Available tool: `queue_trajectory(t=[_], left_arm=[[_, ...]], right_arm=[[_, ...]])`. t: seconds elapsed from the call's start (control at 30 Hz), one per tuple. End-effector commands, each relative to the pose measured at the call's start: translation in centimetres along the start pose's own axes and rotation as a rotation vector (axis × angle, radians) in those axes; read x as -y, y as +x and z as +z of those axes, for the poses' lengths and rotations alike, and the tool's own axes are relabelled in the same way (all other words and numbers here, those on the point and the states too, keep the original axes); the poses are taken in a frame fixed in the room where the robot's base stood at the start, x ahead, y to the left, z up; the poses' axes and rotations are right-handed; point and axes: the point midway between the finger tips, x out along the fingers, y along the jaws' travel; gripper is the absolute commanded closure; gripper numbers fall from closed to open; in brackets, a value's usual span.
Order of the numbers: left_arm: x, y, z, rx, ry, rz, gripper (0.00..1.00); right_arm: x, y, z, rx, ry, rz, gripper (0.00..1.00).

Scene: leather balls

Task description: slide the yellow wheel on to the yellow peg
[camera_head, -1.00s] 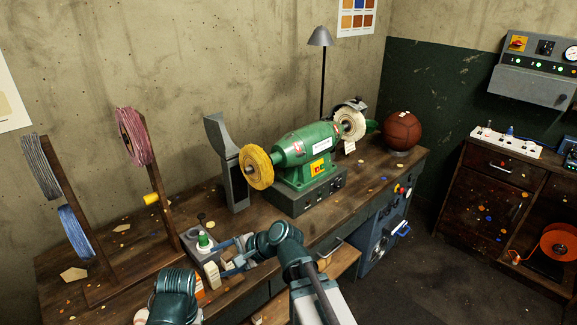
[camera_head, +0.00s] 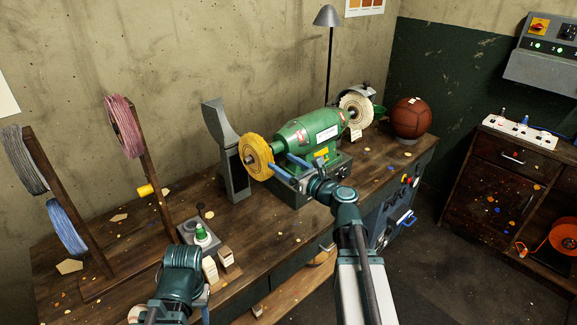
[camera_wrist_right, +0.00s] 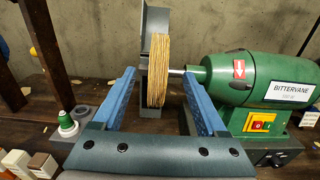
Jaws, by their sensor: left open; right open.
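The yellow wheel (camera_head: 257,157) is a thick disc on the left shaft of the green grinder (camera_head: 310,132); it shows edge-on in the right wrist view (camera_wrist_right: 158,75). My right gripper (camera_head: 275,164) is open at the wheel. In the right wrist view its two blue fingers (camera_wrist_right: 159,78) lie either side of the wheel, with gaps visible. The yellow peg (camera_head: 145,190) sticks out from a wooden post at the left, below a pink wheel (camera_head: 124,127), and is bare. My left gripper (camera_head: 190,292) is low at the front left; its fingertips are mostly hidden.
Grey (camera_head: 24,160) and blue (camera_head: 67,227) wheels hang on another post. A brown ball (camera_head: 411,118) sits at the right.

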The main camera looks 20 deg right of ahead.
Motion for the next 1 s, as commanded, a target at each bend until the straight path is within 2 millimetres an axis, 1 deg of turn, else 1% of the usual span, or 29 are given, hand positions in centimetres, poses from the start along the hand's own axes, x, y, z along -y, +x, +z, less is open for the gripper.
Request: queue_trajectory(t=[0.03, 0.2, 0.4, 0.5, 0.6, 0.7, 0.83, 1.0], left_arm=[[0.0, 0.0, 0.0, 0.000, 0.000, 0.000, 0.50], [0.0, 0.0, 0.0, 0.000, 0.000, 0.000, 0.50], [0.0, 0.0, 0.0, 0.000, 0.000, 0.000, 0.50], [0.0, 0.0, 0.0, 0.000, 0.000, 0.000, 0.50], [0.0, 0.0, 0.0, 0.000, 0.000, 0.000, 0.50], [0.0, 0.0, 0.0, 0.000, 0.000, 0.000, 0.50], [0.0, 0.0, 0.0, 0.000, 0.000, 0.000, 0.50], [0.0, 0.0, 0.0, 0.000, 0.000, 0.000, 0.50]], right_arm=[[0.1, 1.2, 0.0, 0.000, -0.001, 0.003, 0.25], [0.1, 4.5, 0.0, -0.001, -0.002, 0.004, 0.25], [0.1, 8.1, 0.0, -0.001, -0.002, 0.003, 0.25], [0.1, 9.6, 0.0, -0.001, -0.002, 0.003, 0.25], [0.0, 10.8, 0.0, -0.001, -0.002, 0.002, 0.25], [0.0, 11.6, 0.0, -0.002, -0.002, 0.002, 0.25], [-0.1, 12.1, 0.0, -0.002, -0.002, 0.001, 0.25], [-0.1, 12.2, 0.0, -0.002, -0.002, 0.001, 0.25]])
